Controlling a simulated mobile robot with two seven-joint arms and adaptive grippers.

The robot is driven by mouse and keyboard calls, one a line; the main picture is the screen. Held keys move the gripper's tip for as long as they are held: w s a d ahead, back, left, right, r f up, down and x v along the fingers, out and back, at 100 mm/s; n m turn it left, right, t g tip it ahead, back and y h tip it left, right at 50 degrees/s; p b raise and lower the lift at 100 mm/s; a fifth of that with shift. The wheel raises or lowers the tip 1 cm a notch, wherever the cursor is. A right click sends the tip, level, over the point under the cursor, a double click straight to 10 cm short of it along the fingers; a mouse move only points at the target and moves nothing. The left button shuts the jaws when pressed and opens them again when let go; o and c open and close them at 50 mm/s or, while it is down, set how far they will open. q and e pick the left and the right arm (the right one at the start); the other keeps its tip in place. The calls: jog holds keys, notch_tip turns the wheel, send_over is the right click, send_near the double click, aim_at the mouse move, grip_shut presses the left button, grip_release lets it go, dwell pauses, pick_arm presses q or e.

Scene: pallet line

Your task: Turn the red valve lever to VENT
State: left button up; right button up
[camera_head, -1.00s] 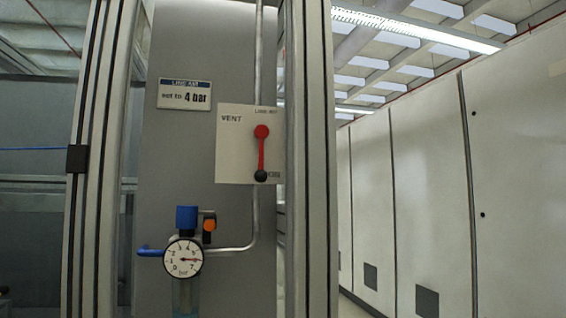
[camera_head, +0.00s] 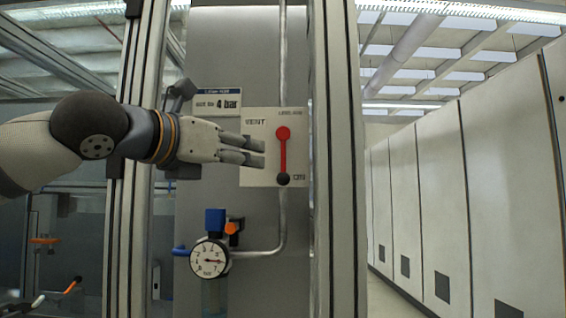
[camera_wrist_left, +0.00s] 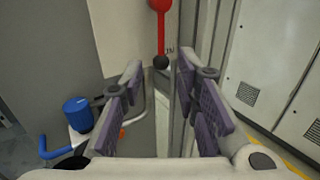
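The red valve lever (camera_head: 283,152) hangs straight down from its round red pivot, with a black knob (camera_head: 283,179) at its lower end. It is mounted on a pale plate (camera_head: 258,179) marked VENT at upper left; the lettering beside the knob is partly hidden and too small to read surely. My left gripper (camera_head: 264,152) is just left of the lever in the head view, fingers pointing right and parted. In the left wrist view the gripper (camera_wrist_left: 159,72) is open and empty, with the knob (camera_wrist_left: 161,62) showing between the fingertips. My right gripper is not in view.
Below the plate are a pressure gauge (camera_head: 209,258), a blue-capped regulator (camera_head: 215,220) and a bent metal pipe (camera_head: 262,253). An aluminium upright (camera_head: 335,200) stands close right of the plate. Pale cabinets (camera_head: 460,190) line the right.

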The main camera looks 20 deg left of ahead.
aim_at(283, 172)
pick_arm(q)
jog(key=x, duration=1.2)
jog(key=shift+w, duration=0.1)
jog(key=shift+f, duration=0.1)
grip_shut()
